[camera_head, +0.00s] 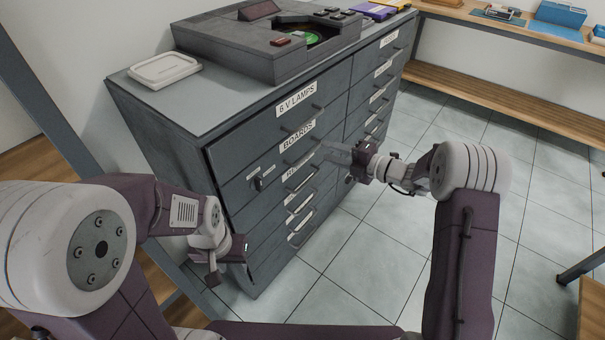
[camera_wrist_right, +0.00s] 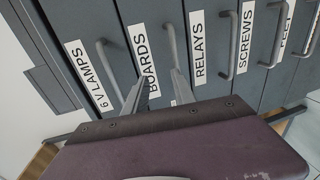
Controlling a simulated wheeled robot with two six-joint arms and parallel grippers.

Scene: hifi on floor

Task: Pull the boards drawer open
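The boards drawer (camera_head: 277,168) is in the left column of a dark grey cabinet, below the 6 V lamps drawer, and looks closed. Its white BOARDS label (camera_wrist_right: 146,60) and grey bar handle (camera_wrist_right: 171,46) show in the right wrist view. My right gripper (camera_head: 330,152) is at the front of this drawer, near the right end of its handle. In the right wrist view its two fingers (camera_wrist_right: 158,77) are apart, close to the handle's lower end. I cannot tell whether they touch it. My left gripper (camera_head: 226,262) hangs low by the cabinet's left front; its fingers are unclear.
More labelled drawers with bar handles sit below and to the right, including relays (camera_wrist_right: 198,47) and screws (camera_wrist_right: 246,36). A grey device (camera_head: 235,45) and a white tray (camera_head: 164,70) rest on top. A wooden shelf (camera_head: 500,105) runs along the wall. The tiled floor before the cabinet is clear.

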